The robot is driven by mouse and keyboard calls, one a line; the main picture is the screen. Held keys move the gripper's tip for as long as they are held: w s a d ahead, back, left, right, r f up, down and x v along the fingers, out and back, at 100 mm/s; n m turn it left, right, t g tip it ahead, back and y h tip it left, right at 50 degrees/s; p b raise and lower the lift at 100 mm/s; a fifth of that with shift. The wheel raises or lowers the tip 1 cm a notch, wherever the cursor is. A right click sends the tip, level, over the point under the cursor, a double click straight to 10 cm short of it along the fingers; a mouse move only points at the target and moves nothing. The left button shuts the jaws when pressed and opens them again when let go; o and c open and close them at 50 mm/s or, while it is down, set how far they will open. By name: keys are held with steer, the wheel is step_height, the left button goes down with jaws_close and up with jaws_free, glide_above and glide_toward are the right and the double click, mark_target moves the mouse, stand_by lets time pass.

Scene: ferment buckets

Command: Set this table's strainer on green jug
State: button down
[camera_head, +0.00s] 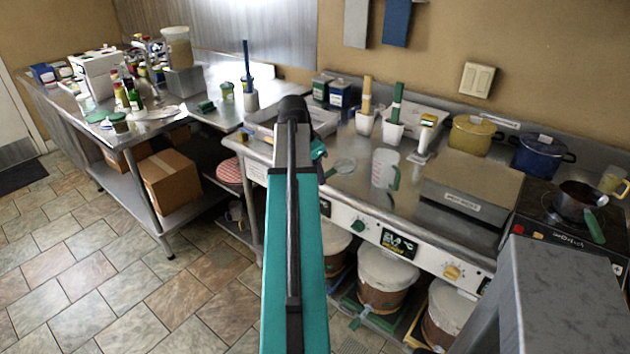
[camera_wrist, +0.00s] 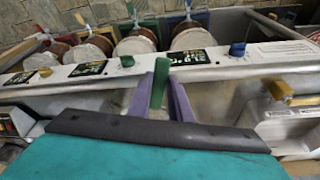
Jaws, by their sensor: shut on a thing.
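My gripper (camera_wrist: 160,90) has purple fingers in the wrist view. They are shut on the green handle (camera_wrist: 159,80) of the strainer. In the head view the gripper (camera_head: 319,152) is mostly hidden behind my arm, over the left part of the steel counter. The strainer's small round grey bowl (camera_head: 344,166) shows just right of it; whether it touches the counter I cannot tell. The green jug, a clear upright jug (camera_head: 382,168) with a green handle (camera_head: 395,178), stands on the counter to the right of the strainer, apart from it.
A large grey lidded box (camera_head: 470,185) stands right of the jug. White pots (camera_head: 392,130) with upright tools stand behind it. Yellow (camera_head: 472,135) and blue (camera_head: 540,155) pots and a hob lie farther right. White-lidded buckets (camera_head: 388,270) sit below the counter.

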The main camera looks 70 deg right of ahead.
steer(key=s+d+r+m+y+p, duration=0.1)
steer(key=s+d+r+m+p, duration=0.2)
steer(key=s+d+r, duration=0.6)
step_height(320, 180, up, 4)
steer(key=shift+d+f+m+y, duration=0.2)
steer(key=shift+d+m+y, duration=0.2)
steer(key=shift+d+m, duration=0.55)
steer(key=shift+f, duration=0.15)
step_height(320, 180, down, 8)
steer(key=b, duration=0.3)
stand_by(0.4)
steer(key=shift+p, duration=0.4)
stand_by(1.7)
steer(key=c, duration=1)
jaws_free()
